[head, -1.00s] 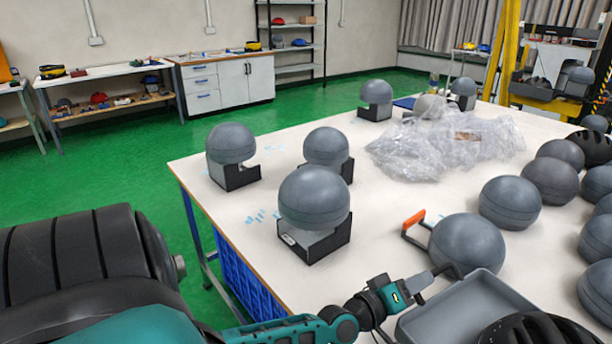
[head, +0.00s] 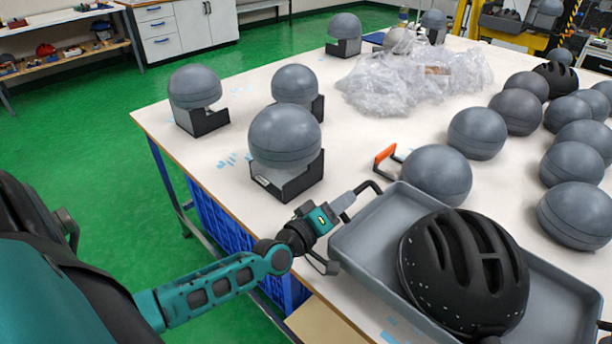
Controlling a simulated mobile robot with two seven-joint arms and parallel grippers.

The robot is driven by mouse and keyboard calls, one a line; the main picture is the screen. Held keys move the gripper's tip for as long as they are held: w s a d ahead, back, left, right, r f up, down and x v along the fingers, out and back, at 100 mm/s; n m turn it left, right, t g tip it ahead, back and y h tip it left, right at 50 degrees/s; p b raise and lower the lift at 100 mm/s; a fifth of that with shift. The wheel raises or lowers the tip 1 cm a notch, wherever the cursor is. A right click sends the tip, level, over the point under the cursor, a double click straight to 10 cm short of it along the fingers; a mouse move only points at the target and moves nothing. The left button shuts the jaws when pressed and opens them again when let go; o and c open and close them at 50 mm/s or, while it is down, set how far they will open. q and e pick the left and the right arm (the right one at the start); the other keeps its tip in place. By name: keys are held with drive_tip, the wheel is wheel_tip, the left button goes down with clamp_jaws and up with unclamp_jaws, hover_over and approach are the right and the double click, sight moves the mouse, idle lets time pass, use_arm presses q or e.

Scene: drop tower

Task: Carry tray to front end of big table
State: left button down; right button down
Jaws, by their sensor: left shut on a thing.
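The grey tray (head: 362,244) is at the lower right in the head view, over the near part of the big white table (head: 240,194). I cannot tell whether its underside touches the table. A black vented helmet (head: 462,270) lies in it. My left gripper (head: 348,203) is shut on the tray at its left corner, by a dark handle.
Grey head-shaped balls on black stands (head: 286,150) are at the left of the table. Several loose grey balls (head: 575,214) crowd the right. An orange-handled tool (head: 384,157) lies beyond the tray, and clear plastic wrap (head: 410,80) lies farther back.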

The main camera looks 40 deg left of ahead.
use_arm(q)
drive_tip(key=shift+f, duration=0.1)
use_arm(e)
drive_tip(key=shift+f, duration=0.2)
